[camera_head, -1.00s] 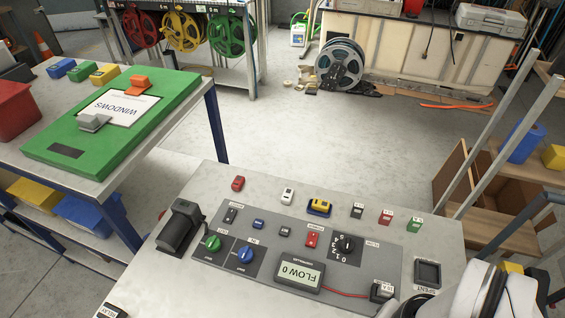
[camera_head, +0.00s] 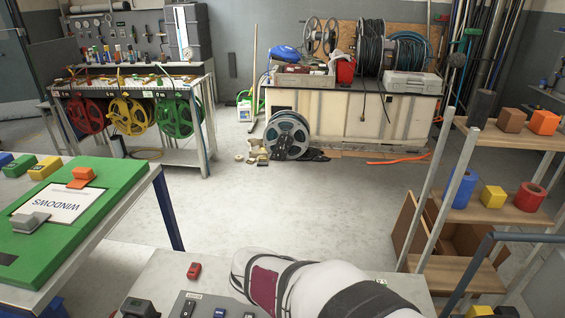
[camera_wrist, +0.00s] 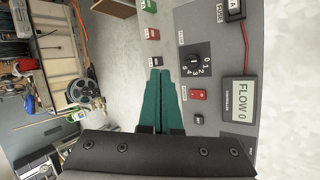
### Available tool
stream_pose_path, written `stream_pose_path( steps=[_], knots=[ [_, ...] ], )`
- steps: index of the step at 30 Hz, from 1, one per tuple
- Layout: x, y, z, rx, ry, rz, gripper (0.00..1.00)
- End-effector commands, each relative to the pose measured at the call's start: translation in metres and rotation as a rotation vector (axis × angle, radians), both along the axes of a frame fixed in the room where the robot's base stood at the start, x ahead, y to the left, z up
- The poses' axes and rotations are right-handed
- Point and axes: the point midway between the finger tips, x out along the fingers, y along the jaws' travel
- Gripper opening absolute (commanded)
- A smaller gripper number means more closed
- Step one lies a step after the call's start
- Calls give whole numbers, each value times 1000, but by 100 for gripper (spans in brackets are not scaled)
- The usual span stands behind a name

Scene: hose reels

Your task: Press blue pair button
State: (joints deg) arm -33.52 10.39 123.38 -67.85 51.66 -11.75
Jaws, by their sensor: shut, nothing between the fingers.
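The blue pair button (camera_head: 219,312) appears to be the small blue button at the bottom edge of the head view, on the grey control panel (camera_head: 196,300); its label is too small to read. I cannot make it out in the wrist view. My gripper (camera_wrist: 160,72) shows there with its two teal fingers shut together and empty. The fingertips are over the panel's edge, beside the black rotary dial (camera_wrist: 194,60) and the red switch (camera_wrist: 198,95). In the head view my white arm hides most of the panel.
The wrist view shows a FLOW 0 display (camera_wrist: 240,115), a small dark button (camera_wrist: 198,118) and a red tag (camera_wrist: 152,34). In the head view, a red block (camera_head: 194,270) sits on the bench, a green board (camera_head: 100,205) lies left, and shelves (camera_head: 480,210) stand right.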

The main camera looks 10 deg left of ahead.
Motion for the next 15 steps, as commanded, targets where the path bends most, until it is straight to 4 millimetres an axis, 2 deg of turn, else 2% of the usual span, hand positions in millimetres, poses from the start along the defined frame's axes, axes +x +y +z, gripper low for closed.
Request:
stream_pose_path(
  steps=[1,3,6,9,12,15],
  knots=[
    [10,22,-6,-43,-2,113,0],
    [23,53,-14,-103,-11,275,0],
    [33,100,-27,-183,-22,501,0],
    [35,145,-43,-255,-32,704,0],
    [32,181,-57,-314,-39,870,0],
    [27,207,-67,-355,-45,987,0]
  ],
)
